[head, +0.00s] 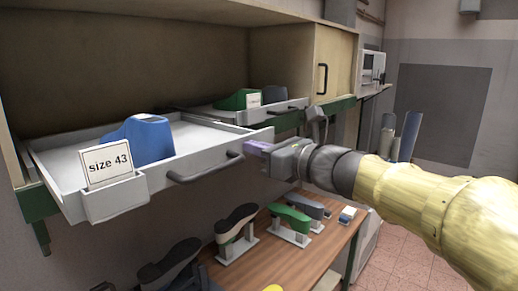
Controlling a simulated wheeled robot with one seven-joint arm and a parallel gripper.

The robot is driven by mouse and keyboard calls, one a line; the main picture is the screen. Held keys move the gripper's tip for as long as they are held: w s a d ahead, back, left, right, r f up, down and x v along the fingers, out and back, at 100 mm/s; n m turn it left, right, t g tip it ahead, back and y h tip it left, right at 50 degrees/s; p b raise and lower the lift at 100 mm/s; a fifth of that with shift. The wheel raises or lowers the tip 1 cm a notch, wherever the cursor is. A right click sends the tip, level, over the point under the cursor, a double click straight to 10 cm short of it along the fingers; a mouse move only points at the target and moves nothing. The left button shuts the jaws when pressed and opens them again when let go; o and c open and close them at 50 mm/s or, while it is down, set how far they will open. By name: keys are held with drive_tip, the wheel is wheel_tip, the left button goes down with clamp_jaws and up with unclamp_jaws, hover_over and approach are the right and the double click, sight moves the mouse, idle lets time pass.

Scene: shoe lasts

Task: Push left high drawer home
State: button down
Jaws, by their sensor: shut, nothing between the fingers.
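The left high drawer (212,163) is a pale grey tray standing out from the wooden cabinet, with a dark bar handle (205,167) on its front. A blue shoe last (144,139) lies in it. A "size 43" card (109,162) stands in a holder at its front left. My gripper (256,146) is shut and empty, at the right end of the drawer front, to the right of the handle. I cannot tell whether the fingertips touch the drawer.
A second grey drawer (238,113) to the right holds a green last (239,100) and stands out too. A wooden cupboard door (335,66) with a black handle is beyond it. Below, a wooden bench (288,255) carries several lasts on stands.

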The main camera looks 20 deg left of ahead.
drive_tip(key=shift+x, duration=2.15)
approach(202, 140)
drive_tip(key=shift+w+a+r+p, duration=0.1)
drive_tip(key=shift+a+r+p, duration=0.1)
drive_tip(key=shift+r, duration=0.25)
drive_tip(key=shift+a+r+p, duration=0.15)
drive_tip(key=shift+a+r, duration=0.05)
drive_tip(key=shift+r, duration=0.25)
drive_tip(key=shift+p+x, duration=0.5)
drive_tip(key=shift+x, duration=1.7)
drive_tip(key=shift+a, duration=0.15)
drive_tip(key=shift+w+a+r+p, duration=0.2)
drive_tip(key=shift+a+p, duration=0.1)
drive_tip(key=shift+a, duration=0.15)
drive_tip(key=shift+p+x, duration=0.5)
drive_tip(key=shift+x, duration=1.15)
drive_tip(key=shift+f, duration=0.15)
